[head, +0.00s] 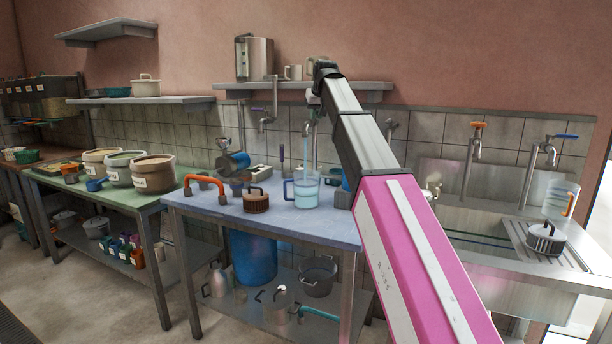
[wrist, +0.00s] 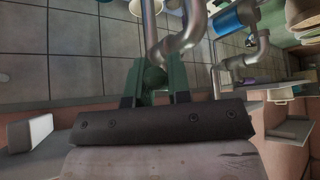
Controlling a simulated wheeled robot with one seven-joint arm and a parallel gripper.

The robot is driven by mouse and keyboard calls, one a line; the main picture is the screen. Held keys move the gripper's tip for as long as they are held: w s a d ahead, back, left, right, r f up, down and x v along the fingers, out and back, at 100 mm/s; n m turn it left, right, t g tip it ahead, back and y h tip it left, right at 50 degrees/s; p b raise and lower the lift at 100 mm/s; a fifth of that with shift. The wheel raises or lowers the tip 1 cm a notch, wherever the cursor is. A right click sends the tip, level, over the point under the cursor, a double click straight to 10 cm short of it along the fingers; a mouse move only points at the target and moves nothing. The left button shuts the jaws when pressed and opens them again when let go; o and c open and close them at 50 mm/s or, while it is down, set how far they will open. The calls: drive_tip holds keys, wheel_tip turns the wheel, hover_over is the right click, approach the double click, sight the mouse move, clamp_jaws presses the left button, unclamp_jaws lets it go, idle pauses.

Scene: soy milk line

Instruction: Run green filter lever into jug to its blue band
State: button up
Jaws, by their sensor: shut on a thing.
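The clear jug (head: 306,193) with a blue handle stands upright on the blue-grey table under a tap. A pale stream of water (head: 307,148) falls into it, and pale blue water stands in its lower part. I cannot make out its blue band apart from the water. My gripper (head: 314,97) is up at the tap above the jug, partly hidden by my arm. In the wrist view my gripper (wrist: 154,88) is shut on a dark green lever (wrist: 154,77) beside a bent steel pipe (wrist: 180,40). The lever is hidden in the head view.
A purple-levered tap (head: 264,118) is to the left. Orange-levered (head: 477,140) and blue-levered (head: 550,150) taps stand over the sink, near another jug (head: 556,200).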

idle(0.5)
drive_tip(key=shift+d+n+y, duration=0.3)
drive_tip(key=shift+n, duration=0.3)
drive_tip(key=shift+w, duration=0.1)
idle(0.9)
drive_tip(key=shift+w+d+n+g+y, duration=0.1)
drive_tip(key=shift+d+n+g+y, duration=0.2)
drive_tip(key=shift+n, duration=0.3)
idle(0.9)
drive_tip(key=shift+w+d+n+y, duration=0.2)
drive_tip(key=shift+n+y, duration=0.1)
drive_tip(key=shift+n, duration=0.3)
idle(3.5)
